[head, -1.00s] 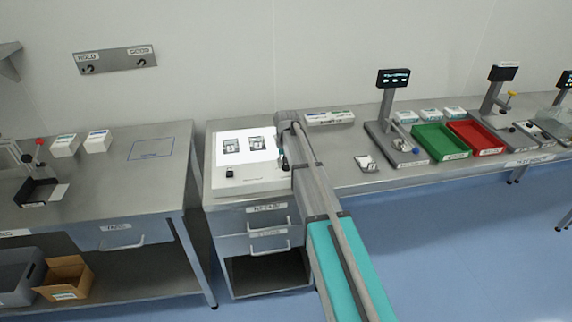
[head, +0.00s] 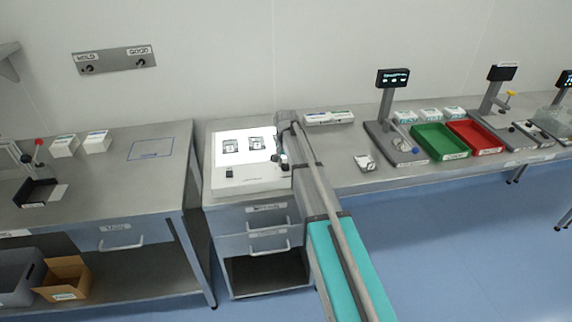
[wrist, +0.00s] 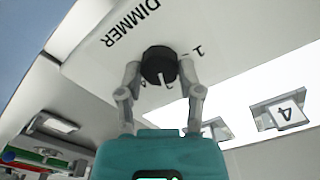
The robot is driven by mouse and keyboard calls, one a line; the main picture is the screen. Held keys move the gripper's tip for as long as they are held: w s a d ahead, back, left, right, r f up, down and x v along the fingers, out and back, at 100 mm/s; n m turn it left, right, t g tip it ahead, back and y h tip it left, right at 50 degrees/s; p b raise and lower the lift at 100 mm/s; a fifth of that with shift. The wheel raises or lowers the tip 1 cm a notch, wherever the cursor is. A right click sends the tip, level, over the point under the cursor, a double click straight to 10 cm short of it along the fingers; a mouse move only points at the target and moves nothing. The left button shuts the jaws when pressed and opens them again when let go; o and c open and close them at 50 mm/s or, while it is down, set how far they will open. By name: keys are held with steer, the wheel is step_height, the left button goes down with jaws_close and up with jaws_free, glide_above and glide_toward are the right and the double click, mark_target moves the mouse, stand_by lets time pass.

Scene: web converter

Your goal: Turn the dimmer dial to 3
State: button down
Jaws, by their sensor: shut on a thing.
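The dimmer dial (wrist: 158,64) is a round black knob with a pale pointer mark, in the upper middle of the wrist view. It sits on a light panel beside the printed word DIMMER, with a 1 printed near it. My gripper (wrist: 160,72) has a finger on each side of the dial and is shut on it. The pointer's exact setting is hard to read. In the head view my gripper (head: 280,160) is at the right edge of the lit light box (head: 262,182), and the dial is mostly hidden by it.
Two small printed pieces (head: 230,146) lie on the bright panel. A black switch (head: 229,174) is at the box's front left. A white carton (head: 330,118) stands behind my arm, and a green tray (head: 440,141) and red tray (head: 476,136) are farther right.

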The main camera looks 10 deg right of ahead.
steer(key=shift+c, duration=1.3)
jaws_free()
steer(key=shift+n, duration=0.5)
